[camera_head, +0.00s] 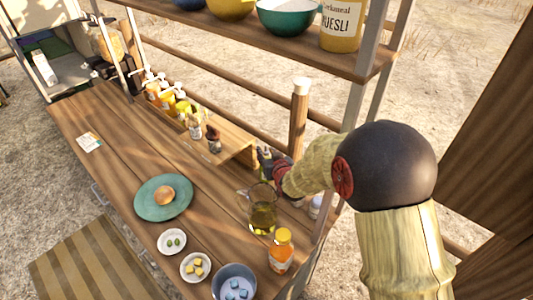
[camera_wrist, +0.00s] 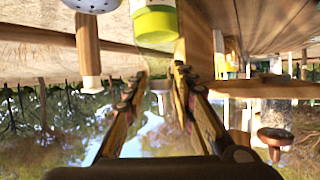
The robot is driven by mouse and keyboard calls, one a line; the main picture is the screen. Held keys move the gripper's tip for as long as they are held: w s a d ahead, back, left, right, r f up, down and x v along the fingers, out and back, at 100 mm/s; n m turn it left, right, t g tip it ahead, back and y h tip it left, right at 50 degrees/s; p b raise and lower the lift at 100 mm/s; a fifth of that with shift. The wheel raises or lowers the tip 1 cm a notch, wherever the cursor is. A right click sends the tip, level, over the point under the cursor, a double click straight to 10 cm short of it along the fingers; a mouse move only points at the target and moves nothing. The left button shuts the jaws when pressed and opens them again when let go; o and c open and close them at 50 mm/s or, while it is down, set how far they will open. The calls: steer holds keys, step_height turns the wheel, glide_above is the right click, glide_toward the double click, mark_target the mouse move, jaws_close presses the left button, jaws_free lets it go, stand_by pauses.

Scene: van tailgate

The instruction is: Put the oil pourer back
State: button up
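A clear glass vessel of yellow-green oil (camera_head: 262,218), which looks like the oil pourer, stands upright near the table's right edge, beside an orange bottle. My gripper (camera_head: 264,157) is just behind its top, above the table. In the upside-down wrist view, my gripper (camera_wrist: 160,78) is open, with a clear gap between its fingers. A glass vessel with a yellow-green band (camera_wrist: 155,24) lies ahead, its narrow end in line with the gap. I see no contact, and cannot tell whether that end is between the fingers or beyond them.
A wooden rack (camera_head: 232,146) with several small bottles stands behind the gripper's left. The orange bottle (camera_head: 281,252), a bowl (camera_head: 234,284) and a green plate (camera_head: 150,207) are on the table. A shelf (camera_head: 285,45) and a wooden post (camera_head: 299,115) rise close to the arm.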

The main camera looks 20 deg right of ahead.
steer(key=shift+o, duration=1.1)
steer(key=shift+r, duration=0.15)
steer(key=shift+s+r, duration=0.15)
steer(key=shift+s, duration=0.05)
steer(key=s+r+g, duration=0.2)
steer(key=s+r, duration=0.4)
steer(key=s, duration=0.7)
steer(key=s+r+g+p, duration=0.1)
steer(key=s+r+g, duration=0.2)
steer(key=s, duration=1)
steer(key=s+r+g+p, duration=0.1)
steer(key=s+r+g, duration=0.1)
steer(key=s+r, duration=0.7)
steer(key=s, duration=0.4)
steer(key=shift+r+g, duration=0.25)
steer(key=shift+g, duration=0.15)
